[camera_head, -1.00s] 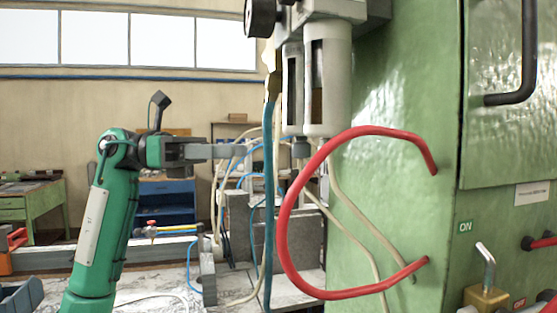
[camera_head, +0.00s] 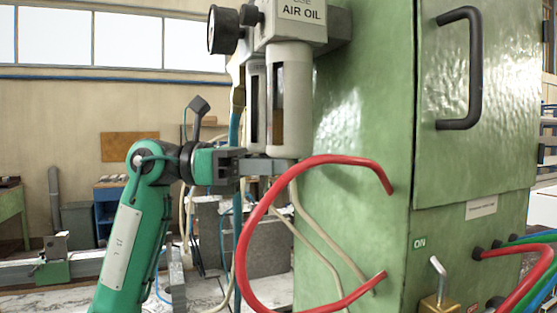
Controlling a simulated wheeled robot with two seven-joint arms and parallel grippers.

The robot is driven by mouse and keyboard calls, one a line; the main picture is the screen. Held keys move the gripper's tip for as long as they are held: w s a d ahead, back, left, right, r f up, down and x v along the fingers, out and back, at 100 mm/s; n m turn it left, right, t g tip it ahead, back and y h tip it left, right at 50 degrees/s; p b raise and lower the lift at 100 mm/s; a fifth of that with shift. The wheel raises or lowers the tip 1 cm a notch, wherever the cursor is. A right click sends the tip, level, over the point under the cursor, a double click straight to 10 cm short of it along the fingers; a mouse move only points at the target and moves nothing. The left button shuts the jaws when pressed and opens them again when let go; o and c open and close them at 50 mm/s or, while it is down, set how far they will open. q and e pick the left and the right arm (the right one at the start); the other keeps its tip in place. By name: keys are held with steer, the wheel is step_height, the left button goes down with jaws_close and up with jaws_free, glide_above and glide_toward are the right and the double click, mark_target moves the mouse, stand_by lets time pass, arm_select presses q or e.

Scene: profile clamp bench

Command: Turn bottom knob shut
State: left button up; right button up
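The air-oil unit (camera_head: 302,12) sits on the green cabinet's left side. Two pale bowls with dark sight windows hang below it, the nearer bowl (camera_head: 290,95) in front. My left gripper (camera_head: 282,167) reaches in from the left, its grey fingers just under the bowls' lower ends. The bottom knob is not visible here; the fingers cover the area under the bowls. The fingers are seen side-on, so I cannot tell if they are apart or closed, or whether they touch anything. My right gripper is not in view.
A thick red hose (camera_head: 250,225) loops out from the cabinet (camera_head: 350,170) just below and right of the fingers. Thin pale and blue tubes hang behind. A black gauge (camera_head: 223,30) is above. A lever valve (camera_head: 438,290) marked ON is lower right.

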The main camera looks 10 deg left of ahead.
arm_select(q)
steer(key=shift+d, duration=0.15)
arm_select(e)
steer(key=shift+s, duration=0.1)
arm_select(q)
steer(key=shift+c, duration=0.5)
steer(key=c, duration=0.9)
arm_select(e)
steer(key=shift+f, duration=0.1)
arm_select(q)
steer(key=shift+t, duration=0.3)
steer(key=shift+w+a+n+t+y+b, duration=0.15)
steer(key=shift+n+t+y+b, duration=0.6)
steer(key=shift+n+t, duration=0.8)
steer(key=shift+w+a+n+t+y+b, duration=0.15)
steer(key=shift+n+t+y+b, duration=0.8)
steer(key=shift+t, duration=1.05)
steer(key=shift+w+n+t+y+b, duration=0.25)
steer(key=shift+n+t+y+b, duration=0.35)
steer(key=shift+n+t, duration=1.05)
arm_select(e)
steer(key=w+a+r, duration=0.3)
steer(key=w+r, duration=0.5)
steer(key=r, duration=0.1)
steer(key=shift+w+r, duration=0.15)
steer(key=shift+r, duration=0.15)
